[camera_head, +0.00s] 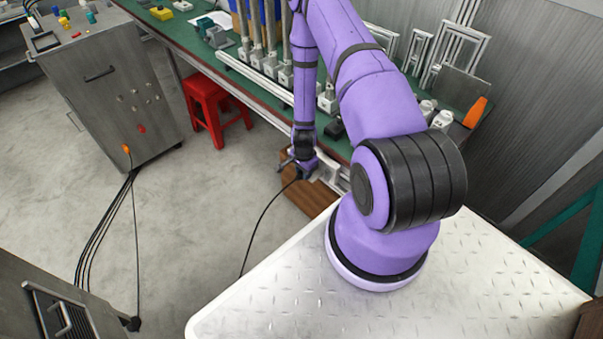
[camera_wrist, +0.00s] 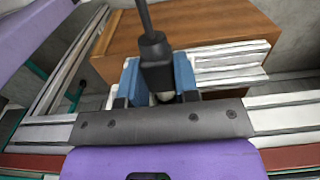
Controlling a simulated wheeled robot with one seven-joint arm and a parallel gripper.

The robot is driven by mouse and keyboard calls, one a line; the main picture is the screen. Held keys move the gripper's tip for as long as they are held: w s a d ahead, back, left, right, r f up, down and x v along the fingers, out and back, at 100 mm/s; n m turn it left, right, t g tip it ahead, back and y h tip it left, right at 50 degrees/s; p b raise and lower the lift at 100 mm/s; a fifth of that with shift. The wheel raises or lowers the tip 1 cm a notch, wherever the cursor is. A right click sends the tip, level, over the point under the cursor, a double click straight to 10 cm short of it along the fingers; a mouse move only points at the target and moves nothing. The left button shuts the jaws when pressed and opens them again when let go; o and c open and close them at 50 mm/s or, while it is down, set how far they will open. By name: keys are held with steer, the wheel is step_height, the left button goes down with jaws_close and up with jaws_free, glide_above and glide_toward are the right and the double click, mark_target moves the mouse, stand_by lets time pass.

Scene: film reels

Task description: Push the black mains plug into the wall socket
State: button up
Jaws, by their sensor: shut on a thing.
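My gripper (camera_head: 301,168) hangs at the front edge of the green workbench, at the end of the purple arm. In the wrist view my gripper (camera_wrist: 159,82) has its blue fingers shut on the black mains plug (camera_wrist: 156,60). The plug's black cable (camera_wrist: 145,18) leaves toward the top of the picture. In the head view the cable (camera_head: 262,215) runs from the gripper down toward the floor. The plug itself is too small to make out there. I cannot make out the wall socket in either view.
A brown wooden box (camera_head: 305,197) is below the gripper; it also shows in the wrist view (camera_wrist: 210,22). Pale metal rails (camera_wrist: 225,62) lie close to the fingers. A red stool (camera_head: 212,100) stands left of the gripper. The grey floor (camera_head: 210,210) between is mostly clear.

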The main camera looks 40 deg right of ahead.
steer(key=shift+d, duration=1)
steer(key=o, duration=1.1)
step_height(320, 180, up, 11)
steer(key=shift+f, duration=0.1)
